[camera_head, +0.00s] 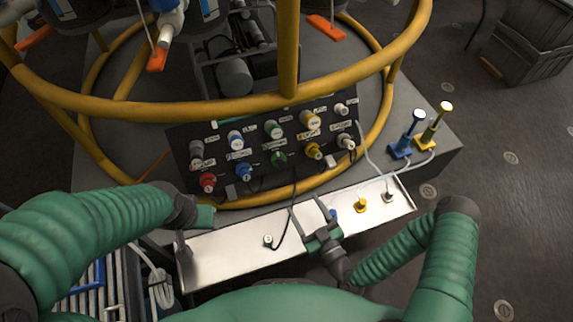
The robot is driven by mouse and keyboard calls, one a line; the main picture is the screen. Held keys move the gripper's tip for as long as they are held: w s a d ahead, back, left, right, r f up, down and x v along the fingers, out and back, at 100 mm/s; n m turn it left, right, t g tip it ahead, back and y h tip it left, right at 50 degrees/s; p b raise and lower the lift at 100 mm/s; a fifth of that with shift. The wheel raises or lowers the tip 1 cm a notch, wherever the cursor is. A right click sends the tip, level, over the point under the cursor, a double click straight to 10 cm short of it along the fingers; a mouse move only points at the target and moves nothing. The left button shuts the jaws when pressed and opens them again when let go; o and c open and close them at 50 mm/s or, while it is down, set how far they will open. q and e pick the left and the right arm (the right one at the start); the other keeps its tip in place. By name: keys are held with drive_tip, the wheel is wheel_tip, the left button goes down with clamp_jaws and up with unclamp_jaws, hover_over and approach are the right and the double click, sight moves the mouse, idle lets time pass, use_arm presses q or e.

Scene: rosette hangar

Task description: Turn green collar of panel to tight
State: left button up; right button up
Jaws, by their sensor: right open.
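The black panel (222,155) stands tilted behind the tray, with two rows of coloured fittings. A green-collared fitting with a pale top (273,130) is in the middle of the upper row. A green fitting (279,158) sits below it in the lower row. Whether either collar is tight cannot be told. My right gripper (305,204) is open and empty above the tray, below the panel and apart from both green fittings. My left arm ends near the tray's left end; its gripper (205,216) shows only partly and its fingers cannot be made out.
The metal tray (225,252) holds a small green-and-white plug (268,240) and a yellow plug (361,205). A dark cable hangs beside my right gripper. Yellow rails (289,50) surround the panel. Blue (402,148) and yellow (432,136) fittings stand at right.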

sight(282, 165)
drive_tip(key=b+x, duration=0.2)
drive_tip(key=x, duration=0.6)
drive_tip(key=b+x, duration=0.3)
drive_tip(key=x, duration=0.5)
drive_tip(key=shift+w+d+r, duration=0.1)
drive_tip(key=shift+d+r, duration=0.05)
drive_tip(key=shift+r, duration=0.05)
drive_tip(key=shift+w+r+b, duration=0.1)
drive_tip(key=shift+w+b, duration=0.2)
